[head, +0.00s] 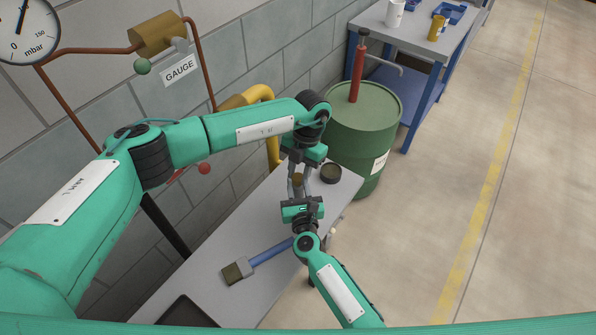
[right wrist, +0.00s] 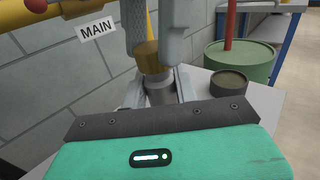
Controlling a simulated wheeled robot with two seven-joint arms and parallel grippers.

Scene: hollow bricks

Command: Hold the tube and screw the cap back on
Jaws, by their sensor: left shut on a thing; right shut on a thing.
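My left gripper (head: 297,171) reaches down from above, its fingers shut around a brass-coloured piece that looks like the cap (right wrist: 147,58). My right gripper (head: 299,194) is below it, pointing away from me, with its fingers shut on a short grey cylinder that looks like the tube (right wrist: 158,92). The brass piece sits directly above the grey cylinder and the two seem in line. Whether they touch or are threaded together I cannot tell. The fingers of both grippers hide much of both parts.
A grey bench (head: 219,234) lies below the grippers. It bears a dark round tin (head: 331,174), a brush with a blue handle (head: 270,254) and a dark tray (head: 186,312). A green drum (head: 361,130) stands behind the bench. A block wall with pipes is on the left.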

